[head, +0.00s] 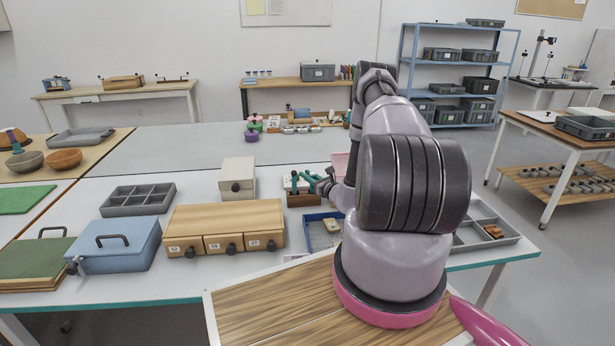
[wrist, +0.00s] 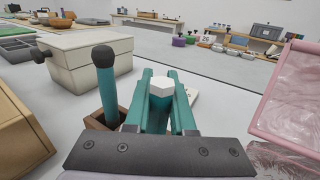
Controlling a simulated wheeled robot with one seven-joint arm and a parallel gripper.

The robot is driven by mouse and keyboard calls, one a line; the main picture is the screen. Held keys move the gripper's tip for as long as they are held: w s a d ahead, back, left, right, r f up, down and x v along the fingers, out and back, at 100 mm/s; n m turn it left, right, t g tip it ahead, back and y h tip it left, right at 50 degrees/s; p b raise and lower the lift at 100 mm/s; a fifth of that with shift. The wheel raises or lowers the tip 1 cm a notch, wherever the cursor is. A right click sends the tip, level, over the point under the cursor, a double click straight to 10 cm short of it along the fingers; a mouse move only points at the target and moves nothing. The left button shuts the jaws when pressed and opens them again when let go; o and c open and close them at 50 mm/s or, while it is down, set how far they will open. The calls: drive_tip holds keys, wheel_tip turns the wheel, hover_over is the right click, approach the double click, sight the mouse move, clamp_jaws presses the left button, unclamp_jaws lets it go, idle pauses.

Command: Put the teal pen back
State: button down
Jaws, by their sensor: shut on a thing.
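My gripper (wrist: 161,100) is shut on a slim upright thing with a pale six-sided end, which I take to be the teal pen (wrist: 161,87); its body is mostly hidden between the teal fingers. Just left of the fingers in the wrist view, a teal rod with a dark rounded top (wrist: 106,85) stands in a small brown wooden holder (wrist: 94,121). The holder also shows in the head view (head: 301,201), beside my gripper (head: 311,178). The lower end of the held thing is hidden, so I cannot tell whether it touches anything.
A pale lidded box (wrist: 85,60) stands left of the holder. A pink-framed tray (wrist: 258,115) is close on the right in the wrist view. A wooden drawer unit (head: 225,220), a blue box (head: 118,243) and a blue tray (head: 314,239) stand nearer.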

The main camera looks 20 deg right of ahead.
drive_tip(key=shift+f, duration=0.4)
drive_tip(key=c, duration=0.8)
unclamp_jaws()
drive_tip(key=shift+o, duration=0.2)
